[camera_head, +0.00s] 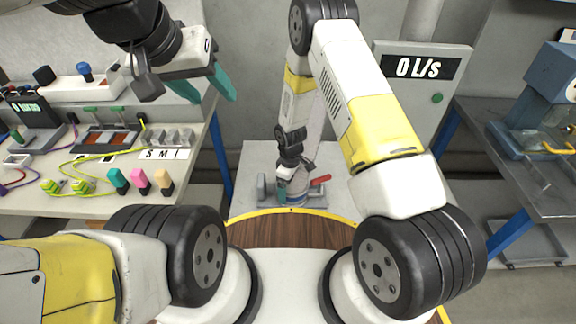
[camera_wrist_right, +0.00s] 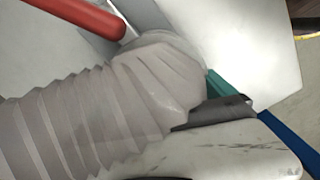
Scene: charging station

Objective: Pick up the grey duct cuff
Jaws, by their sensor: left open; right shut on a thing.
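The grey duct cuff (camera_wrist_right: 165,82) fills the middle of the right wrist view, at the end of a ribbed grey duct (camera_wrist_right: 60,125). My right gripper (camera_head: 282,190) is low at the far pedestal in the head view. In the right wrist view a green fingertip (camera_wrist_right: 222,88) presses against the cuff's right side, and the gripper is shut on the cuff. The other finger is hidden. My left gripper (camera_head: 208,85) hangs at the upper left of the head view, its green fingers apart and empty, far from the cuff.
A red handle (camera_head: 320,181) sticks out just right of my right gripper, and shows close to the cuff in the wrist view (camera_wrist_right: 85,14). A panel reading "0 L/s" (camera_head: 420,67) stands behind. A cluttered table (camera_head: 60,205) is left; a metal bench (camera_head: 540,175) is right.

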